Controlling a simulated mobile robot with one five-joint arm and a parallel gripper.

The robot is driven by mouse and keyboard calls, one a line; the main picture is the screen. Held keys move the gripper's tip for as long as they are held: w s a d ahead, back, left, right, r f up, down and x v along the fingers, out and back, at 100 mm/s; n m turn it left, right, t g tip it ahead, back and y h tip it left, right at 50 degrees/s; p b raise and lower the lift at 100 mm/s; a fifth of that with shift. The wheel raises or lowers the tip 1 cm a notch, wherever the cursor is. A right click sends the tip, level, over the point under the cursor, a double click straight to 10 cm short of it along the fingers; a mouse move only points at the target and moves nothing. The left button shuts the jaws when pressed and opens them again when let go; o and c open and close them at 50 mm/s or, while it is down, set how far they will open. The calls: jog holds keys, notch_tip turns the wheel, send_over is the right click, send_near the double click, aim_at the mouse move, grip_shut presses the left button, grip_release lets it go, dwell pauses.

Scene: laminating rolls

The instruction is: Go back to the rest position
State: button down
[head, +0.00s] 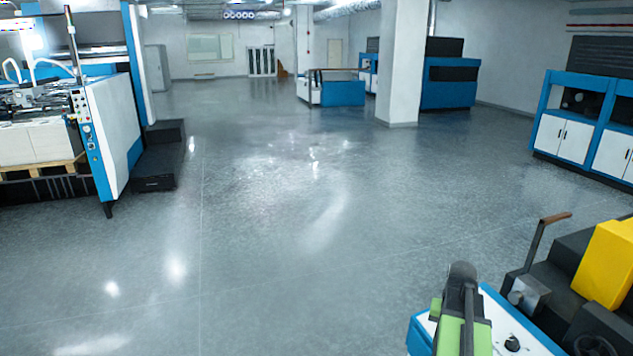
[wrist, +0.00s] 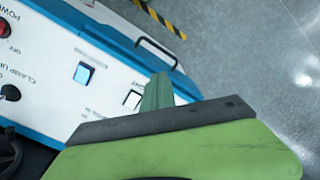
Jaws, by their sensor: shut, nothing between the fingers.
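My gripper (wrist: 158,90) shows in the wrist view, its green fingers shut together with nothing between them. The fingertips appear over the edge of a white and blue control panel (wrist: 60,50), close beside a white rocker switch (wrist: 132,100). I cannot tell whether they touch the panel. A lit blue rocker switch (wrist: 83,73) sits to the left. In the head view, green and dark parts of my arm show at the bottom right, in front of the white and blue machine. The fingers are not clear there.
A red button (wrist: 4,28), a black knob (wrist: 10,92) and a dark handle (wrist: 156,48) are on the panel. A yellow block (head: 606,265) and a lever (head: 540,240) stand right of my arm. A large machine (head: 105,120) stands at left. The middle floor is clear.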

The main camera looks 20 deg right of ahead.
jog(key=w+a+f+n+b, duration=0.1)
jog(key=w+a+n, duration=0.1)
jog(key=w+a, duration=0.35)
jog(key=w+a+f+n+b, duration=0.1)
jog(key=w+a, duration=0.1)
jog(key=a, duration=0.7)
jog(key=a+f+n+b, duration=0.1)
jog(key=a+n, duration=0.2)
jog(key=a, duration=0.9)
jog(key=w+a+f+n+b, duration=0.1)
jog(key=a+n, duration=0.1)
jog(key=a, duration=1)
jog(key=shift+w+f+n, duration=0.2)
jog(key=shift+f+n, duration=0.15)
jog(key=shift+n, duration=0.05)
